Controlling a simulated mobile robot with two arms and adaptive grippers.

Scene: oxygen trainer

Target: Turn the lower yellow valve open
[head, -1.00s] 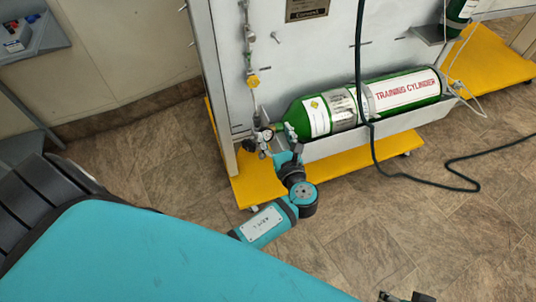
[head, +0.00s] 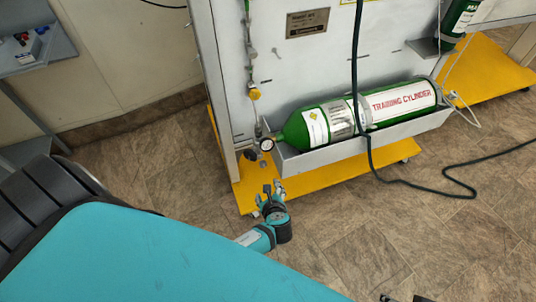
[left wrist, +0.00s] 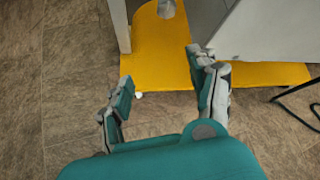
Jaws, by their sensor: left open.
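A yellow valve knob (head: 254,93) sits on the thin vertical pipe on the grey panel in the head view. It is the only yellow valve I see, and its open or closed setting is too small to read. A round gauge (head: 267,145) is below it, beside the neck of the green cylinder (head: 318,124). My left gripper (head: 272,188) is open and empty, below the gauge and well below the knob. In the left wrist view its spread fingers (left wrist: 160,95) are over the yellow base, with the knob out of view. Dark tips at the head view's bottom edge may be my right gripper (head: 404,298).
The green cylinder lies in a grey trough (head: 350,150) on the panel. A yellow wheeled base (head: 245,190) juts out below. A dark hose (head: 371,160) hangs across the cylinder onto the floor. A shelf (head: 35,60) stands at left. The floor left of the panel is clear.

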